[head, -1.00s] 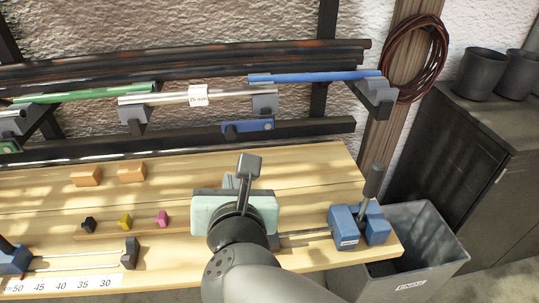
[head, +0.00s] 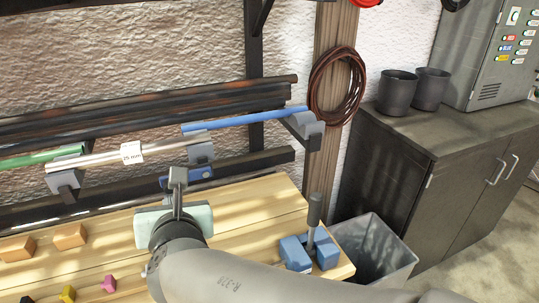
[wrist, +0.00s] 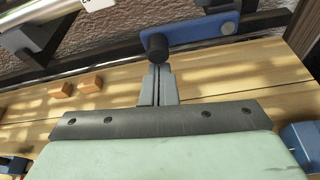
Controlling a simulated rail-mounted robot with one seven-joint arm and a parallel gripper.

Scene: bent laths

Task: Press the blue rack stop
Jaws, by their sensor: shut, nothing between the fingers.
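The blue rack stop (head: 201,174) is a short blue bar on the dark lower rail of the rack. In the wrist view the blue rack stop (wrist: 195,33) shows a round grey bolt at its right end and a dark cylindrical knob (wrist: 157,46) at its left end. My gripper (head: 178,174) is shut and empty, in front of the stop's left end and hiding part of it. In the wrist view my gripper's fingertips (wrist: 160,70) line up just below the knob; I cannot tell whether they touch it.
A blue rod (head: 245,120) and a pale rod with a tag (head: 95,161) lie on brackets above the stop. The wooden bench (head: 255,215) is below, with orange blocks (head: 70,236) and a blue clamp (head: 296,252). A grey bin (head: 372,250) stands at right.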

